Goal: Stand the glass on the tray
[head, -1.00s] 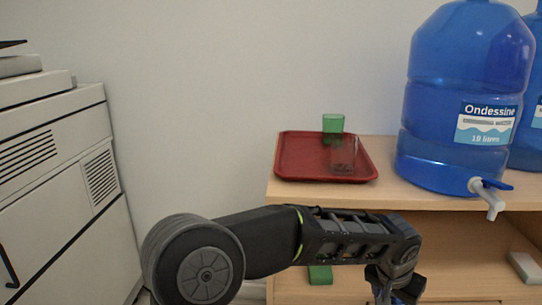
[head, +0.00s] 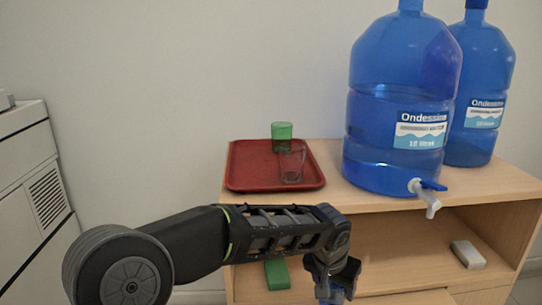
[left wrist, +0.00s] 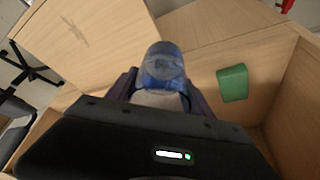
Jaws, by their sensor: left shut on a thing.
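My left gripper (head: 334,280) is low in front of the cabinet, pointing down. In the left wrist view its fingers (left wrist: 162,92) are shut on a blue see-through glass (left wrist: 162,66). In the head view only a bit of blue shows under the gripper. The red tray (head: 240,180) lies on the cabinet top, above and to the left of the gripper. A green glass (head: 282,131) and a clear glass (head: 292,168) stand upright on it, the clear one nearer. My right gripper is not in view.
Two big blue water bottles (head: 395,100) stand right of the tray; the nearer has a white tap (head: 428,200) jutting over the front edge. A green block (head: 277,274) and a white block (head: 467,254) lie on the open shelf. The tray's left part is bare.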

